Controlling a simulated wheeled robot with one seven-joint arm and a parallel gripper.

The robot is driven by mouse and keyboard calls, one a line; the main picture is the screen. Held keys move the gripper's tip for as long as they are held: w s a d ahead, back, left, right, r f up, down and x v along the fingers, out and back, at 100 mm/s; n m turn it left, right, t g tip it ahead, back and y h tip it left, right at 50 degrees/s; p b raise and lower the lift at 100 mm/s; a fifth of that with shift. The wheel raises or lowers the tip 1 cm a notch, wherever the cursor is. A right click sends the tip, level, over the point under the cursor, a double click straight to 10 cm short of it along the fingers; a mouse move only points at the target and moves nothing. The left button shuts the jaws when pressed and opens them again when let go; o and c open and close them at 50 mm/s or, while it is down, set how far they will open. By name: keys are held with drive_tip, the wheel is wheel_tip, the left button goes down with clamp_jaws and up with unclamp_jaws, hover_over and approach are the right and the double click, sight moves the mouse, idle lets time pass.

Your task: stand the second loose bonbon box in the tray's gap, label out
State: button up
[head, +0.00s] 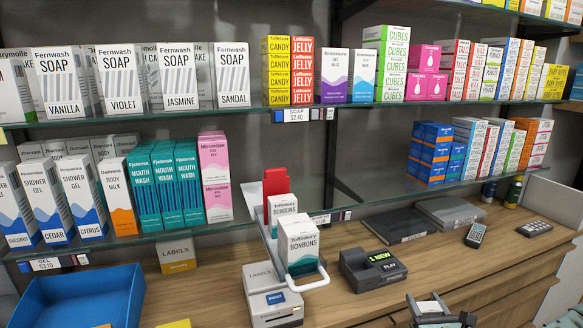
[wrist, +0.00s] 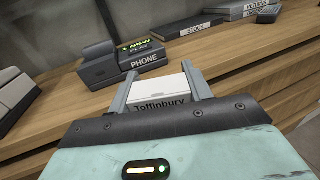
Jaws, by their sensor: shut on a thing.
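The tray (head: 310,285) is a narrow grey rack with a pale front lip and a red upright piece (head: 276,181) at its back. Two white and teal bonbon boxes stand in it, labels facing out: a rear one (head: 282,208) and a front one (head: 299,243). A space between them is partly hidden by the front box. My gripper (wrist: 157,88) is shut on a white bonbon box (wrist: 160,95) marked Toffinbury, seen between the two fingers. In the head view my gripper (head: 431,308) is at the bottom edge, right of and nearer than the tray.
A dark phone (head: 373,268) stands on the wooden counter between the tray and my gripper. A white label printer (head: 272,300) stands left of the tray, and a blue bin (head: 78,300) lies far left. Stocked shelves rise behind. Flat binders (head: 400,226) lie at the back right.

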drive_tip(key=s+f, duration=0.3)
drive_tip(key=s, duration=0.6)
drive_tip(key=shift+s+f, duration=0.2)
drive_tip(key=shift+f, duration=0.15)
